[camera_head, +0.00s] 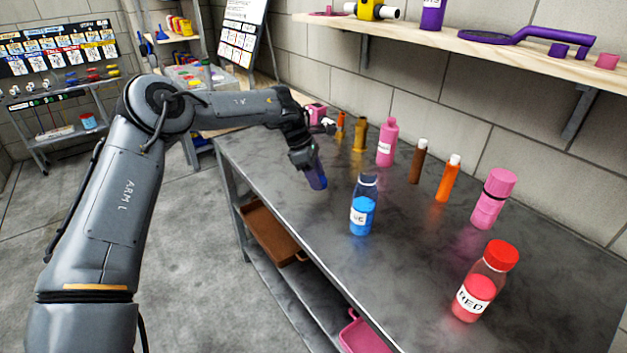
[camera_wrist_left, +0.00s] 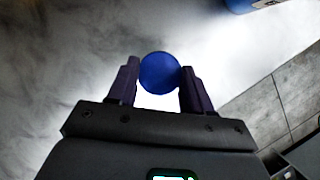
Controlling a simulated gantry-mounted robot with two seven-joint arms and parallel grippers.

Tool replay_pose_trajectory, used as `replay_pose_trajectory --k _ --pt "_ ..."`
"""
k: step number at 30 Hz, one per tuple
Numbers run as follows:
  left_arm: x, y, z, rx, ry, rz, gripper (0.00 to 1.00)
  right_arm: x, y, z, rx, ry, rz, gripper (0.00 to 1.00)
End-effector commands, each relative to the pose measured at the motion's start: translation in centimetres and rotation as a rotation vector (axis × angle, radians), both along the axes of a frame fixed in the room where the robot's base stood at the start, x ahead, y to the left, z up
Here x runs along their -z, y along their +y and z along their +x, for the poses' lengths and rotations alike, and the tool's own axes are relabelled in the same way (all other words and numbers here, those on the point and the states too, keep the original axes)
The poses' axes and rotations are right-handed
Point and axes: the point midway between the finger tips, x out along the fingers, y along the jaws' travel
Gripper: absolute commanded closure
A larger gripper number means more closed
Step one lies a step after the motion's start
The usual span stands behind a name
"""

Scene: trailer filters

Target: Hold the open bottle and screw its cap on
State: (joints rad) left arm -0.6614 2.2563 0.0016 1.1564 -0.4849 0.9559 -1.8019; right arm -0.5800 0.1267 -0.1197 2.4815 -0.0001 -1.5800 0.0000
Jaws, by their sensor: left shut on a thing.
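The open bottle (camera_head: 363,207) stands upright on the metal table, clear with blue contents and a white label, and no cap shows on its top. My left gripper (camera_head: 318,181) is just left of the bottle and apart from it, pointing down over the table. In the left wrist view the round blue cap (camera_wrist_left: 160,71) sits between the two dark fingers of my left gripper (camera_wrist_left: 160,84), which are shut on it. The bottle's blue lower part (camera_wrist_left: 240,4) shows at the top edge of the left wrist view. My right gripper is not in view.
A red-capped bottle (camera_head: 483,283) stands at the front right of the table (camera_head: 400,270). A pink bottle (camera_head: 387,143), a brown tube (camera_head: 418,162), an orange tube (camera_head: 447,180) and a pink flask (camera_head: 493,199) line the wall side. A shelf (camera_head: 480,45) hangs above.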

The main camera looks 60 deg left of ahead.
Motion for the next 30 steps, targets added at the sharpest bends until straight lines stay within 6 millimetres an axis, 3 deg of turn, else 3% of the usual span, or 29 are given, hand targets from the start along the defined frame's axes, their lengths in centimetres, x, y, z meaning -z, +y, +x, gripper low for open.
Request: replay_pose_trajectory --k 6,15,21,30 --pt "-2.9 -4.1 2.3 0.008 0.001 0.001 0.78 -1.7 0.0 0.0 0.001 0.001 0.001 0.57" --pt "-5.4 -8.0 4.5 0.003 0.001 0.001 0.78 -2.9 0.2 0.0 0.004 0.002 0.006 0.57" --pt "-6.1 -9.1 5.1 0.003 0.001 0.000 0.78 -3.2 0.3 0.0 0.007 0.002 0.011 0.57" --pt "-6.1 -9.4 5.3 0.002 0.002 0.000 0.78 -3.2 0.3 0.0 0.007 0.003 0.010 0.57"
